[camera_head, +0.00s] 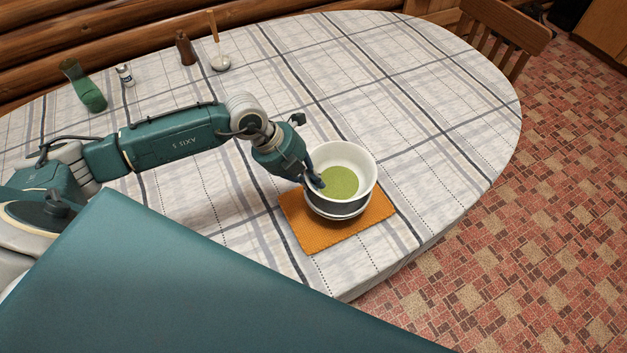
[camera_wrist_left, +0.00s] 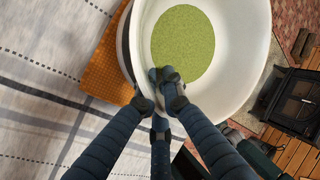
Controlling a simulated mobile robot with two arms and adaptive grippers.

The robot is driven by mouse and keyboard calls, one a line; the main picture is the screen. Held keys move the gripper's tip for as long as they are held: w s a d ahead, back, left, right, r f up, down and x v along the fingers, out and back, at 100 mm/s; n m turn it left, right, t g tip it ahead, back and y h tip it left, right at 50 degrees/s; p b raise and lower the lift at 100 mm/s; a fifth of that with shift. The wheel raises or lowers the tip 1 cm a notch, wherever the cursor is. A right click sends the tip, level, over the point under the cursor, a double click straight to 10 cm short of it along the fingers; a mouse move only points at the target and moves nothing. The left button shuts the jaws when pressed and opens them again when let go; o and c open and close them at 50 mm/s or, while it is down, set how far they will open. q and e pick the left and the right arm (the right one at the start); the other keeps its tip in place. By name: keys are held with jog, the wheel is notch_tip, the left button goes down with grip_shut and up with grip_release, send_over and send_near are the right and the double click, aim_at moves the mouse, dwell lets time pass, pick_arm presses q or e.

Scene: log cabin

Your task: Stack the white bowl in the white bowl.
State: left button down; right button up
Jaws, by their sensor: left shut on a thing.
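A white bowl (camera_head: 362,160) with a green inside bottom is at the middle right of the table. My left gripper (camera_head: 316,184) is shut on its left rim. The same bowl fills the upper middle of the left wrist view (camera_wrist_left: 245,60), with the left gripper's fingers (camera_wrist_left: 165,88) closed on its wall. A second white bowl (camera_head: 338,215) shows as a thin pale rim below the held bowl; most of it is hidden. I cannot tell whether the held bowl rests inside it or hovers just above. My right gripper is not in view.
An orange mat (camera_head: 315,238) lies under the bowls, near the table's front edge. A green bottle (camera_head: 88,92), a small shaker (camera_head: 125,76), a brown bottle (camera_head: 186,50) and a white holder with a stick (camera_head: 220,62) stand at the back left. The right of the checked tablecloth (camera_head: 440,100) is clear.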

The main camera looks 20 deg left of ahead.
pick_arm(q)
jog(key=shift+f+b, duration=0.4)
jog(key=shift+f, duration=0.15)
jog(key=c, duration=1.9)
grip_release()
jog(key=shift+r, duration=0.25)
jog(key=shift+r+p, duration=0.65)
jog(key=shift+p, duration=0.1)
jog(key=b+v, duration=0.4)
jog(key=v, duration=0.7)
jog(key=shift+s+a+r, duration=0.15)
jog(key=shift+a+r, duration=0.05)
